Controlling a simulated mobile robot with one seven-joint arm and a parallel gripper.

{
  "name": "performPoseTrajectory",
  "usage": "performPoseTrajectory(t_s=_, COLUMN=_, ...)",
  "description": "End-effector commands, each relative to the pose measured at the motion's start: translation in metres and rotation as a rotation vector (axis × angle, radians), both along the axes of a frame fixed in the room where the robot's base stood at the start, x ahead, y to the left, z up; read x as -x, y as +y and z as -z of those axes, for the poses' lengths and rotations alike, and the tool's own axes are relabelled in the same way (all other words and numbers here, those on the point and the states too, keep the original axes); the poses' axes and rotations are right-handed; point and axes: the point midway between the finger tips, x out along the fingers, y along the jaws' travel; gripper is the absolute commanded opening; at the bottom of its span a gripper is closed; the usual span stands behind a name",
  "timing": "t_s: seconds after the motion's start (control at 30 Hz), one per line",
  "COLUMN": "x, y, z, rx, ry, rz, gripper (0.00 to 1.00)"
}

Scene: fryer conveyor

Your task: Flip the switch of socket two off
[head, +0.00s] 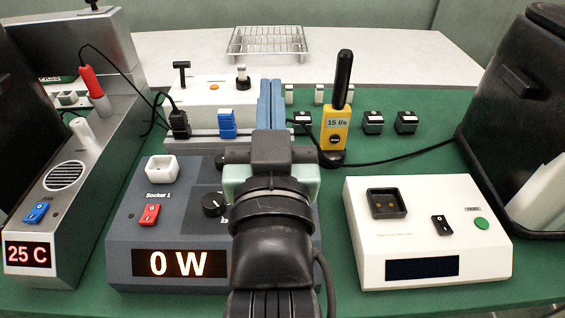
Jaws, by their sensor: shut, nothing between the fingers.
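The dark socket box (125,240) stands at front centre-left, with a lit display (178,264) reading "0 W". Its label "Socket 1" sits under an empty white socket (162,169), with a red switch (149,215) below and a black knob (213,204) to the right. My gripper (270,150) is shut and empty, over the right part of this box. My wrist and gripper cover that part, so socket two and its switch are hidden. I cannot tell whether the gripper touches anything.
A white device (427,190) with a black switch and green button stands at right. A grey unit (70,210) reading "25 C" stands at left. A black cable crosses the green table.

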Motion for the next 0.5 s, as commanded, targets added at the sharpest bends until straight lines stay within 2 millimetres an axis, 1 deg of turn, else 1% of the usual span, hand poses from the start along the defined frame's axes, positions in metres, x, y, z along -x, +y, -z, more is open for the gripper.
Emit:
performPoseTrajectory(t_s=0.03, x=0.000, y=0.001, z=-0.007, rx=0.000, ry=0.048, rz=-0.001, gripper=0.00)
performPoseTrajectory(t_s=0.27, x=0.006, y=0.001, z=0.014, rx=0.001, ry=0.240, rz=-0.004, gripper=0.00)
performPoseTrajectory(t_s=0.5, x=0.026, y=0.001, z=0.033, rx=0.006, ry=0.439, rz=-0.005, gripper=0.00)
